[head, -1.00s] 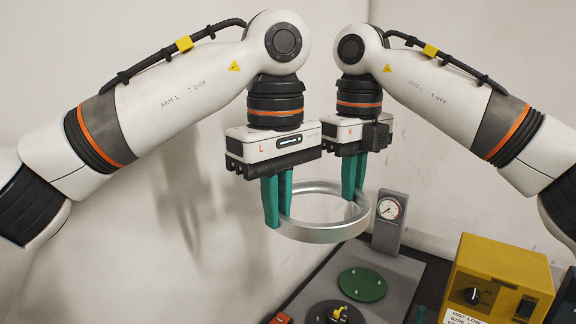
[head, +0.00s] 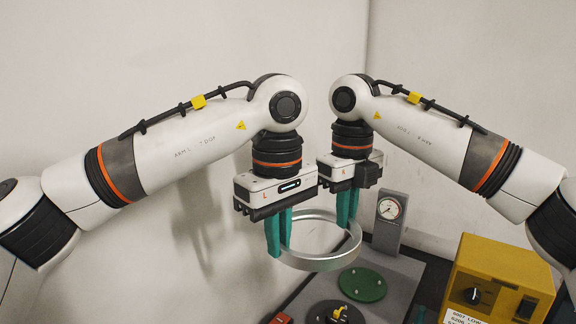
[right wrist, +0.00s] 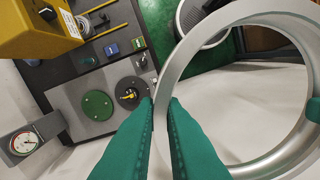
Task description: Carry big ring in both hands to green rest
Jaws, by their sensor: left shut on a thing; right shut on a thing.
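The big ring (head: 322,263) is a silver metal ring held level in the air in the head view. My left gripper (head: 279,242) is shut on its left side, and my right gripper (head: 347,215) is shut on its far right side. In the right wrist view the ring (right wrist: 188,67) fills the right half, with my right gripper's green fingers (right wrist: 163,115) on its wall. The green rest (head: 362,285) is a round green disc with small pegs on the grey bench, below and right of the ring. It also shows in the right wrist view (right wrist: 97,105).
A black round fixture with a yellow part (head: 338,313) is in front of the green rest. A gauge on a grey post (head: 389,210) stands behind it. A yellow box with a dial (head: 500,275) stands at the right. White walls rise at left and back.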

